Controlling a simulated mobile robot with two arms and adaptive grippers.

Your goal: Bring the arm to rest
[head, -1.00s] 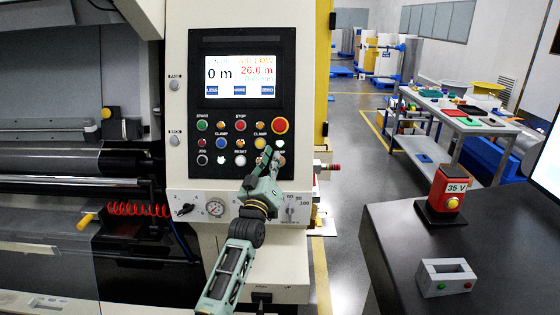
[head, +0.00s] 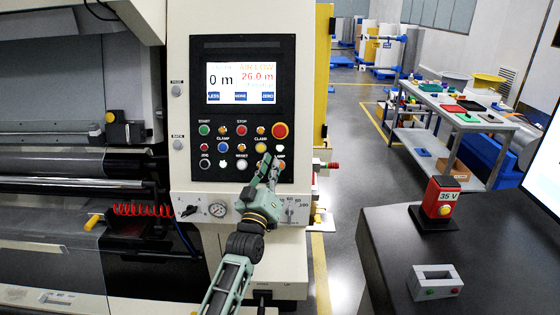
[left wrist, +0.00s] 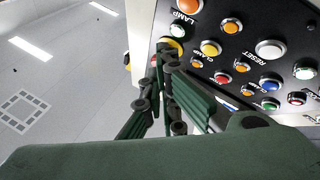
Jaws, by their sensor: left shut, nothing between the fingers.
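My left gripper (head: 269,158) is shut and empty. In the head view its green fingers point up in front of the lower right of the black control panel (head: 196,110), below the red emergency button (head: 280,130). The left wrist view shows the fingers (left wrist: 166,54) together, near a yellow-ringed button (left wrist: 170,46); I cannot tell whether they touch the panel. Some lower right buttons are partly hidden behind the fingers. My left arm reaches up from the bottom of the head view. My right gripper is out of view.
A pressure gauge (head: 217,210) and a selector knob (head: 188,211) sit below the panel. A coiled red hose (head: 140,209) hangs at left. On the dark desk at right stand a red device (head: 441,196) and a grey two-button box (head: 434,282). Floor between machine and desk is clear.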

